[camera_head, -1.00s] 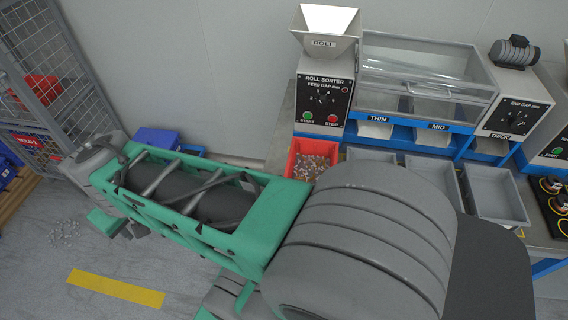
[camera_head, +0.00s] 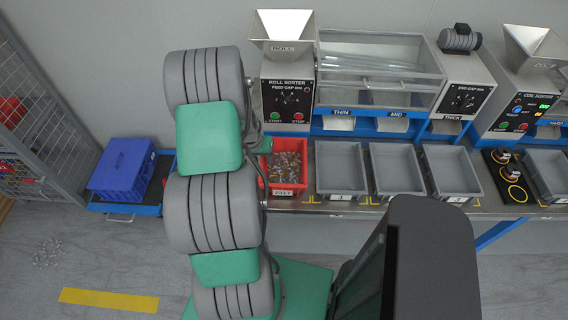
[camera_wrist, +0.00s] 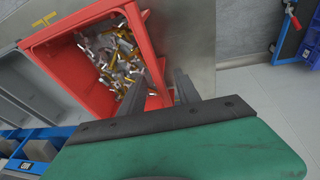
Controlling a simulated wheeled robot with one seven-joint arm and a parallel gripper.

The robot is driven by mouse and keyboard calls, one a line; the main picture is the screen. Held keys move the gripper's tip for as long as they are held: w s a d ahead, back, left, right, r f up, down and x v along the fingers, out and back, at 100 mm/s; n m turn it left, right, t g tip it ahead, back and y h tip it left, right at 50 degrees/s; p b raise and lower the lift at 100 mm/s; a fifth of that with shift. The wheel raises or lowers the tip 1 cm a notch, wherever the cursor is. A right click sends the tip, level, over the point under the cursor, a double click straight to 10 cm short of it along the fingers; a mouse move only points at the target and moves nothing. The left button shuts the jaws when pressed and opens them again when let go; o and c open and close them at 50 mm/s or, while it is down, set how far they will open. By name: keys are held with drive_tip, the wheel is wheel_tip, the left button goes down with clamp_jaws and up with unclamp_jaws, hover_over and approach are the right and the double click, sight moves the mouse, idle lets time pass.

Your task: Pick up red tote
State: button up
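The red tote (camera_head: 302,183) stands on the bench below the roll sorter, with a label on its front and many small metal and brass-coloured parts inside. In the wrist view the tote (camera_wrist: 68,76) fills the upper left. My gripper (camera_wrist: 160,80) is open, with its two grey fingers apart at the tote's near right side wall. One finger appears on the inner side of that wall and the other on the outer side; I cannot tell whether they touch it. In the head view my arm covers the tote's left edge and the fingers are mostly hidden.
Grey trays (camera_head: 341,190) stand in a row right of the tote, close beside it. The roll sorter (camera_head: 288,92) stands behind it. A blue tote (camera_head: 122,165) sits on a blue cart at the left, near a wire cage (camera_head: 45,150). Loose parts lie on the floor.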

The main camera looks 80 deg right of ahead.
drive_tip(key=shift+x, duration=0.8)
drive_tip(key=shift+w, duration=0.1)
clamp_jaws()
drive_tip(key=shift+d+r, duration=0.1)
drive_tip(key=shift+r, duration=0.05)
idle(0.5)
